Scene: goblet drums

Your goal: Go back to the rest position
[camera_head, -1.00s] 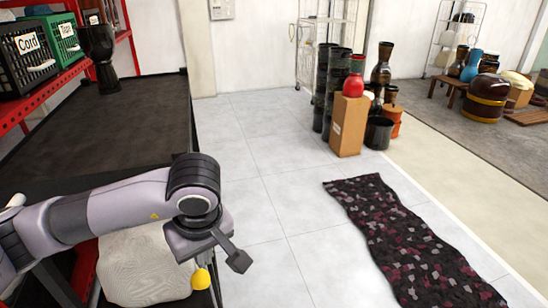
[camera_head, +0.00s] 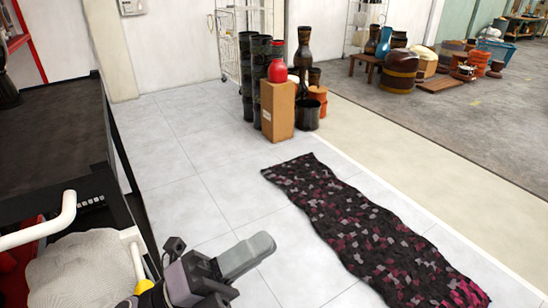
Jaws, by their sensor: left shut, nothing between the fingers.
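My left gripper (camera_head: 175,246) shows at the bottom of the head view, left of the middle, with dark grey parts around it. It is shut and holds nothing. It appears in front of the floor, right of a pale sack (camera_head: 82,268) and close to a white tube frame (camera_head: 48,228) in the picture. The rest of my left arm is mostly cut off by the lower edge. My right gripper is not in view.
A dark-topped table (camera_head: 50,150) stands at the left. A patterned rug (camera_head: 360,225) lies on the tiles. A cardboard box (camera_head: 278,112) bears a red vase (camera_head: 277,70), beside dark drums (camera_head: 246,75). Tiled floor (camera_head: 185,140) between table and rug is clear.

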